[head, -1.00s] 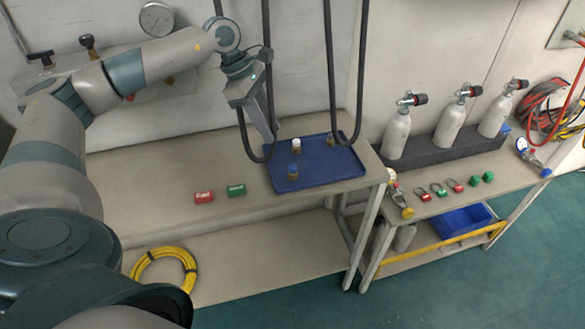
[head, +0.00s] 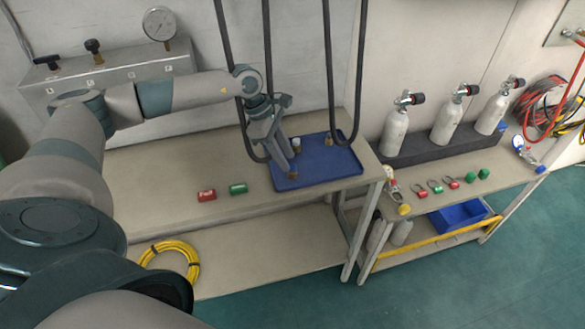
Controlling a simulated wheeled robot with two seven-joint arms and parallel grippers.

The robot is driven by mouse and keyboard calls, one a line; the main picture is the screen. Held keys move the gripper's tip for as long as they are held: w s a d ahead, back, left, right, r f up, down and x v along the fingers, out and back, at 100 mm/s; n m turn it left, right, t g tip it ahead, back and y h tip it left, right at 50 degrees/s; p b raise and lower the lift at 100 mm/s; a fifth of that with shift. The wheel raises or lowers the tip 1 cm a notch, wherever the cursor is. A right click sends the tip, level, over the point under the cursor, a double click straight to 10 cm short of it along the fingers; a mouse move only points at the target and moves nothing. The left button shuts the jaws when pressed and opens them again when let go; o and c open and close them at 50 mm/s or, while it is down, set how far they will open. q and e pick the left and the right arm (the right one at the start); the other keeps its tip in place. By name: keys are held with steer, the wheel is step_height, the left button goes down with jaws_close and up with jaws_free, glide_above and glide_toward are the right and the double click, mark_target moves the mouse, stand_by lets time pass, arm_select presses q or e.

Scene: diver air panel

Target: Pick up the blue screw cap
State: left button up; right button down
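My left gripper (head: 288,170) points down over the left part of the blue tray (head: 335,168), at the spot where the blue screw cap stood. It covers the blue cap, and only a small brownish piece (head: 294,175) shows beside the fingertips. I cannot tell whether the fingers are apart or closed on it. A white-topped cap (head: 296,144) stands just behind the gripper, and another small brass-coloured piece (head: 328,140) stands farther right on the tray. My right gripper is not in view.
A red block (head: 206,195) and a green block (head: 238,188) lie on the bench left of the tray. Black hoses (head: 328,70) hang in loops close to the gripper and tray. Grey cylinders (head: 396,132) stand on the right bench.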

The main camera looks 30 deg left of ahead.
mark_target(292, 165)
arm_select(q)
steer(key=shift+p+x, duration=0.8)
steer(key=shift+p, duration=0.2)
steer(key=shift+w+d+f+p, duration=0.2)
steer(key=shift+d+f+p, duration=0.1)
steer(key=shift+f, duration=0.15)
steer(key=shift+w+d+f+p, duration=0.2)
steer(key=shift+f+p, duration=0.1)
steer(key=shift+f, duration=0.15)
steer(key=shift+d+f, duration=0.2)
steer(key=shift+f, duration=0.5)
steer(key=shift+c, duration=0.4)
jaws_close()
